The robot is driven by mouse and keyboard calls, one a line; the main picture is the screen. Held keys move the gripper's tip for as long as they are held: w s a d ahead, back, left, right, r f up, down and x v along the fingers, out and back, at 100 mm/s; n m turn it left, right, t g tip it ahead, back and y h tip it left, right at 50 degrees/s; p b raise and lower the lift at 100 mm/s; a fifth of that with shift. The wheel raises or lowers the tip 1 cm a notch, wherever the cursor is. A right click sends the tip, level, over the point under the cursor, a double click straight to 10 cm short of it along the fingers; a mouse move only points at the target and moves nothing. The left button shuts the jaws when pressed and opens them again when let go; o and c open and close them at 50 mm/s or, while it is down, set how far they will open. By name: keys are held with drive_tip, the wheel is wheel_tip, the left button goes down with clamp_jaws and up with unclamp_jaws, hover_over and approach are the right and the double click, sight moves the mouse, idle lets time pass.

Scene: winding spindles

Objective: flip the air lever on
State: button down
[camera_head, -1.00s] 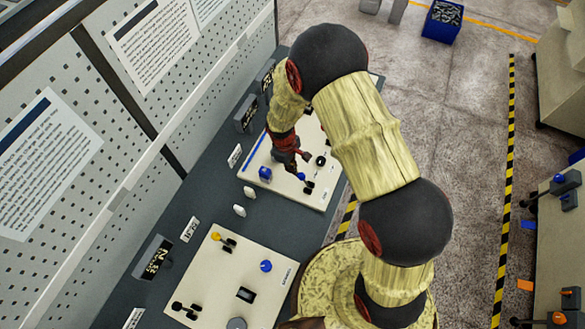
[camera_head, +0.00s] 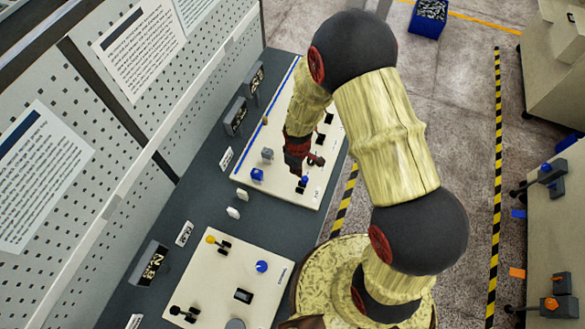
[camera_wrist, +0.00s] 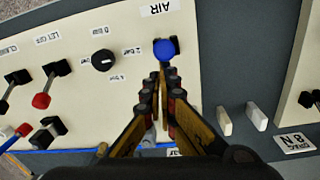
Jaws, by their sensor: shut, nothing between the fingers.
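The air lever has a blue ball knob on a black base. In the wrist view its knob (camera_wrist: 164,49) is by the AIR label (camera_wrist: 160,7), just beyond my fingertips. In the head view the air lever (camera_head: 304,180) stands near the lower edge of the cream panel (camera_head: 247,165). My gripper (camera_head: 314,161) is just above it there, and my arm hides part of the panel. My gripper also shows in the wrist view (camera_wrist: 163,74), shut and empty, its tips close to the knob. I cannot tell whether they touch it.
Red-tipped levers (camera_wrist: 41,100) and a black dial (camera_wrist: 103,60) share the panel. Two white pegs (camera_head: 232,212) stand between it and a second cream panel (camera_head: 215,285) with a yellow-knobbed lever (camera_head: 211,239). A perforated wall (camera_head: 130,195) bounds the left.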

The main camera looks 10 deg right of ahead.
drive_tip(key=s+d, duration=0.1)
drive_tip(key=d, duration=0.1)
drive_tip(key=s+d, duration=0.2)
drive_tip(key=shift+f+b, duration=0.15)
drive_tip(key=shift+b, duration=0.2)
drive_tip(key=shift+s+d+f, duration=0.15)
drive_tip(key=shift+s, duration=0.05)
idle(0.4)
wheel_tip(320, 180, up, 3)
drive_tip(key=w+a, duration=0.2)
drive_tip(key=w, duration=0.1)
drive_tip(key=s+d+r, duration=0.4)
drive_tip(key=d+r, duration=0.1)
drive_tip(key=d, duration=0.1)
drive_tip(key=shift+s+r, duration=0.35)
drive_tip(key=shift+s, duration=0.05)
